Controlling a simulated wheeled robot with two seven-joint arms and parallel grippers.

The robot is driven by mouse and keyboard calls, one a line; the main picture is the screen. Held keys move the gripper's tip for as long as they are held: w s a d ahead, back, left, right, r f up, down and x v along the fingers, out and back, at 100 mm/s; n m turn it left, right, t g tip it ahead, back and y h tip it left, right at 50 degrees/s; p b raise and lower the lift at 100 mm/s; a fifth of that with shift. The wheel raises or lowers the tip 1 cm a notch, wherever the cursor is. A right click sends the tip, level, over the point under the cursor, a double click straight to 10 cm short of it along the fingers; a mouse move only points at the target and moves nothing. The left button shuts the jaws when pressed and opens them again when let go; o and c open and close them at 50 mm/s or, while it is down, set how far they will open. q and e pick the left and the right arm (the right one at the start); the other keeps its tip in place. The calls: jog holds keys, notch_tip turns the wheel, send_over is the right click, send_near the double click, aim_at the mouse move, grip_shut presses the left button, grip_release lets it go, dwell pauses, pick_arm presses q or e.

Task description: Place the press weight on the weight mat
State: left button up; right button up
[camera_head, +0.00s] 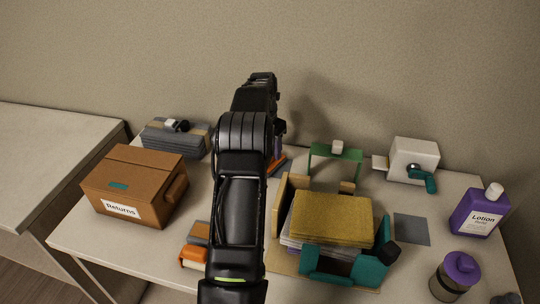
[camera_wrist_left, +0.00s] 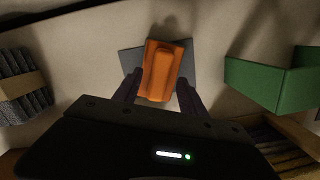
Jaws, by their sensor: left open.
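An orange block with a raised grip, which looks like the press weight (camera_wrist_left: 161,70), sits on a dark grey mat (camera_wrist_left: 131,60), likely the weight mat. In the head view the orange block (camera_head: 277,164) is partly hidden behind my left arm, with a strip of the grey mat (camera_head: 285,171) beside it. My left gripper (camera_wrist_left: 160,84) is open, with its fingers on either side of the block's near end and gaps visible. In the head view my left gripper (camera_head: 278,146) is mostly hidden by its own arm. My right gripper is not in view.
A green stand (camera_head: 337,153) is right of the block, and grey folded cloths (camera_head: 174,140) are left. A Returns box (camera_head: 135,187), a teal clamp with a yellow towel stack (camera_head: 331,217), another orange item (camera_head: 193,257), a second grey mat (camera_head: 412,229) and a lotion bottle (camera_head: 479,211) occupy the table.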

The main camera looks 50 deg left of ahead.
pick_arm(q)
notch_tip(320, 180, up, 9)
jog(key=s+b, duration=0.1)
jog(key=shift+d+r, duration=0.15)
